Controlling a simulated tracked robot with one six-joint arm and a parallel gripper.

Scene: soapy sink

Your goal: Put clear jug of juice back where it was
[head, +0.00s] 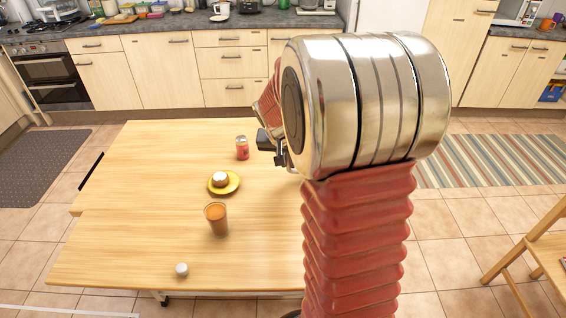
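A clear container of orange-brown juice (217,220) stands upright on the wooden table, left of my arm. It is the only thing in view that fits the clear jug of juice, though no handle or spout can be made out. My gripper (272,146) shows only in part as dark pieces beside my large silver joint. It is above the table, up and right of the juice and apart from it. My arm hides the rest of the gripper, so whether it is open or holds anything cannot be seen.
On the table are a red can (242,148), a yellow plate (232,187) with a small brown-and-white item (220,179), and a small white object (181,269) near the front edge. The table's left part is clear. A wooden chair (535,250) stands at right; counters line the back.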

